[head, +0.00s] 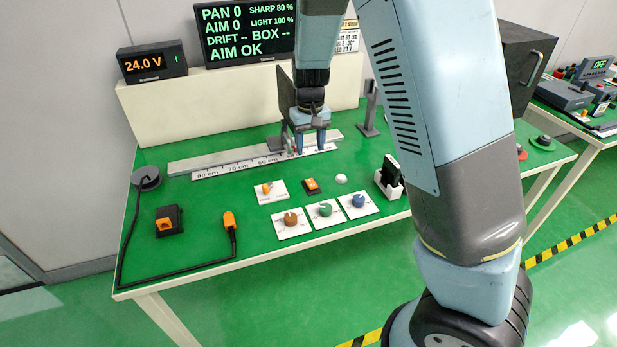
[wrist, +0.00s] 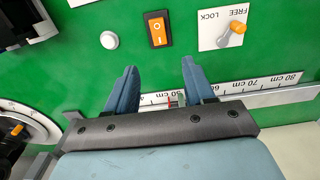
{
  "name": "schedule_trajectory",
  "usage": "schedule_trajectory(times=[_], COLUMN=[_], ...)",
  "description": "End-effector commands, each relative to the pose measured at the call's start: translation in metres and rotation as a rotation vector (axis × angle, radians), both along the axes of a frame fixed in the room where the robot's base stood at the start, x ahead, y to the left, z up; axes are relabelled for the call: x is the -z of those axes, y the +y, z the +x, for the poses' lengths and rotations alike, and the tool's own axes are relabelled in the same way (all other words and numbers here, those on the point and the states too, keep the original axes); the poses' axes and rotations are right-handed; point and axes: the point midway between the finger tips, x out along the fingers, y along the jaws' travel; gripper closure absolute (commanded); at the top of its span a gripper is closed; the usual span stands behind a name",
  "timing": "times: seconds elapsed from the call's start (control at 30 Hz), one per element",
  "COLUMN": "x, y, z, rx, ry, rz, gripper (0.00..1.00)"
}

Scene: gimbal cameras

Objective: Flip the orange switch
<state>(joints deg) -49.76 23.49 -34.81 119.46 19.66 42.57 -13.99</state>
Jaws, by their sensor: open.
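The orange rocker switch (head: 311,186) is set in a small black housing on the green table top. In the wrist view the switch (wrist: 158,29) shows its O and I marks. Which side is pressed in, I cannot tell. My gripper (head: 308,148) points down over the ruler rail, behind the switch. In the wrist view my gripper (wrist: 158,68) is open, with the switch ahead of its two fingertips, roughly in line with the gap. The fingers are apart from the switch. Small red and green parts show between the fingers.
An orange lever (head: 266,189) on a white FREE/LOCK plate and a white button (head: 341,179) flank the switch. Brown (head: 291,218), green (head: 325,209) and blue (head: 358,201) knobs stand in front. A ruler rail (head: 215,166) lies behind. An orange connector (head: 229,220) trails a cable.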

Motion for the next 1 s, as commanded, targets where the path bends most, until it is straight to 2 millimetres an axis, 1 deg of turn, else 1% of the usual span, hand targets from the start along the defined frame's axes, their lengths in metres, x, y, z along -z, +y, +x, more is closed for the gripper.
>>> schedule_trajectory(times=[0.03, 0.4, 0.6, 0.7, 0.8, 1.0], x=[0.009, 0.074, 0.103, 0.112, 0.118, 0.121], y=[-0.001, -0.005, -0.005, -0.005, -0.005, -0.005], z=[-0.001, 0.000, 0.001, 0.001, 0.001, 0.001], rx=[0.001, 0.008, 0.008, 0.009, 0.009, 0.008], ry=[0.004, 0.003, 0.003, 0.002, 0.001, 0.001], rz=[-0.003, -0.003, -0.002, -0.002, 0.000, 0.000], gripper=[0.47, 0.47, 0.47, 0.47, 0.47, 0.47])
